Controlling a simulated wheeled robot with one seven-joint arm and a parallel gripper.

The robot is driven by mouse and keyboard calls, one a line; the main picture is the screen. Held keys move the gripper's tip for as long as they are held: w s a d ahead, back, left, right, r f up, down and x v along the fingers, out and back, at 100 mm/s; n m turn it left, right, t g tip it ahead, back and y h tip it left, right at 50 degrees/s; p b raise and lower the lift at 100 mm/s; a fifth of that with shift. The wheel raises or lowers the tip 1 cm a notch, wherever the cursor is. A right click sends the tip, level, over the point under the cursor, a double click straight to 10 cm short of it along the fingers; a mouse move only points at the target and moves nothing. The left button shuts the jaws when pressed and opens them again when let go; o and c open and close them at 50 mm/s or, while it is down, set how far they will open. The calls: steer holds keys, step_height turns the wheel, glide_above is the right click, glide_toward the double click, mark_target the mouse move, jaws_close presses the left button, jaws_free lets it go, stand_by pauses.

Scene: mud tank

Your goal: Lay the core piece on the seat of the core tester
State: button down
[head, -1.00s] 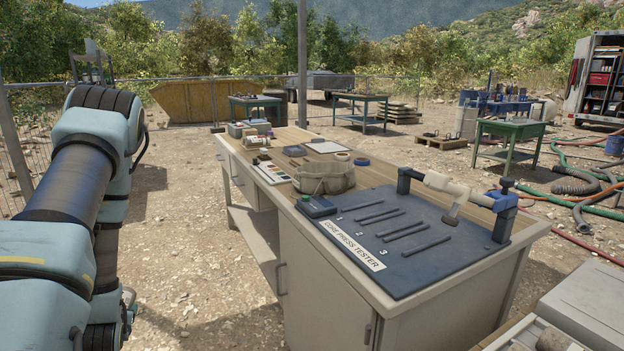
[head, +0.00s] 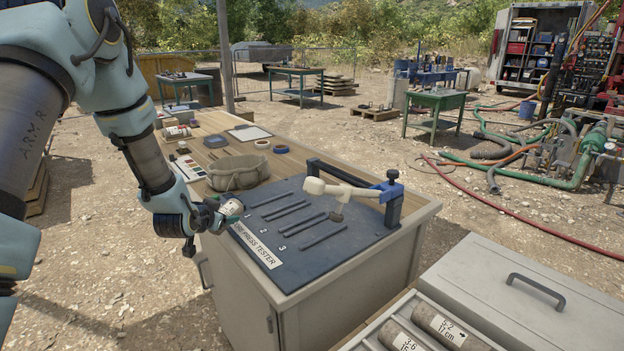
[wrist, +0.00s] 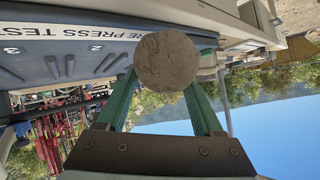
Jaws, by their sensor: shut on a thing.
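My gripper (head: 217,214) is shut on a core piece (head: 231,208) with a white label, at the left edge of the core tester. In the wrist view the round grey end of the core piece (wrist: 166,62) sits between the green fingers (wrist: 160,95). The core tester (head: 345,237) is a dark blue plate on the bench. It has several raised dark bars beside the numbers 1, 2 and 3, and a frame with a blue clamp and a pale-headed lever (head: 340,189) at the back right. My gripper partly hides the sign and the plate's left corner.
A tan bag (head: 238,172) stands on the bench behind the plate. Tape rolls, a clipboard (head: 250,134) and small items lie farther back. A box with labelled cores (head: 440,325) and a grey lidded case (head: 500,290) are at lower right.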

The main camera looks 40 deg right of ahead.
steer(key=s+d+r+m+g+h+p, duration=0.1)
steer(key=s+d+r+m+g+p, duration=0.15)
steer(key=s+d+r, duration=0.45)
steer(key=s+d+r+m+g+h+p, duration=0.1)
steer(key=s+d+r+m+g+h, duration=0.15)
steer(key=s+d+r, duration=0.45)
steer(key=m+b, duration=0.1)
steer(key=b, duration=0.1)
glide_above(313, 235)
step_height(313, 235, down, 6)
steer(key=shift+g+y, duration=0.35)
steer(key=shift+g, duration=0.05)
steer(key=shift+s+d+f+b, duration=0.1)
steer(key=shift+f+b, duration=1.1)
steer(key=shift+f, duration=1.25)
steer(key=shift+d+f+b, duration=0.1)
steer(key=shift+f+b, duration=1.1)
steer(key=shift+f, duration=1.2)
steer(key=shift+f+b, duration=0.6)
steer(key=shift+b, duration=0.1)
steer(key=shift+a, duration=0.2)
steer(key=shift+f+b, duration=0.3)
steer(key=shift+b, duration=0.2)
